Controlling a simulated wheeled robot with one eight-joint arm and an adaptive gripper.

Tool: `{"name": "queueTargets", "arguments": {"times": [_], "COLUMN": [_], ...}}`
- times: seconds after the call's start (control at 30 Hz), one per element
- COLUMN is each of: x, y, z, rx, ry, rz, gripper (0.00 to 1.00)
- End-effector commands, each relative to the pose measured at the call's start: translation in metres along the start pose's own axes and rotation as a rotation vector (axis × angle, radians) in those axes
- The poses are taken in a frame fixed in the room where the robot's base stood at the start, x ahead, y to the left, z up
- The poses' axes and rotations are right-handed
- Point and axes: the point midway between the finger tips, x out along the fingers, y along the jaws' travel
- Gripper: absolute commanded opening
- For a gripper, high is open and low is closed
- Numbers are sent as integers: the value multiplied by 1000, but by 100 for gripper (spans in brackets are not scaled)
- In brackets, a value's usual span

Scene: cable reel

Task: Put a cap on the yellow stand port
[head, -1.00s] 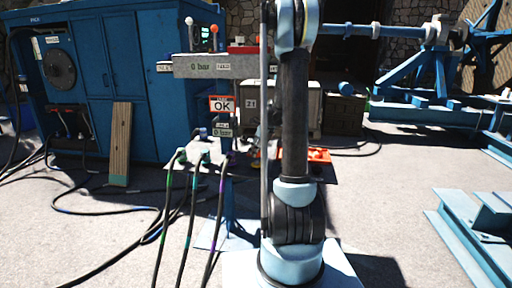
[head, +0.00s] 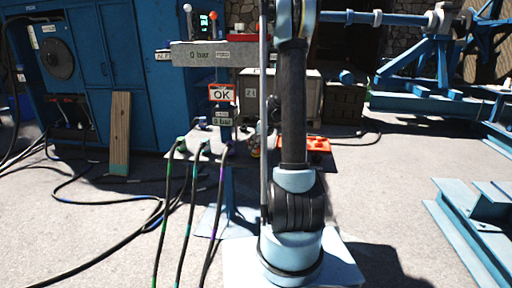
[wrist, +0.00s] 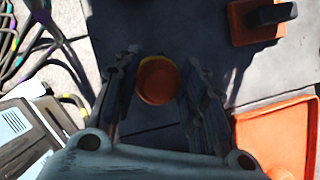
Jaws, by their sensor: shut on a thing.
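In the wrist view, my gripper (wrist: 157,85) is shut on a round orange cap (wrist: 156,83) with a yellow edge at its far side. The cap sits between the two dark fingers. In the head view, my upright arm hides most of the area around the gripper. The stand (head: 222,52) is a grey beam with an OK sign (head: 221,92) below it. Green, teal and purple marked hoses rise to a small plate (head: 205,140) on it. I cannot pick out a yellow port on the stand.
An orange tray (wrist: 285,138) lies right of the gripper, with an orange block with a black top (wrist: 262,20) beyond it. Cables lie at the left in the wrist view. A blue cabinet (head: 120,80) stands behind left. A blue steel frame (head: 480,220) is at the right.

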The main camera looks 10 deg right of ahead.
Motion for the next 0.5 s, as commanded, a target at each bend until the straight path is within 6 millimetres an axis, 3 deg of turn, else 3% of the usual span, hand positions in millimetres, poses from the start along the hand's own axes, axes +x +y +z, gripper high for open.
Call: {"name": "queueTargets", "arguments": {"times": [0.43, 0.47, 0.5], "x": [4, 4, 4], "y": [0, 0, 0], "z": [-2, -2, -2], "rx": [0, 0, 0], "ry": [0, 0, 0], "rz": [0, 0, 0], "gripper": [15, 45, 54]}}
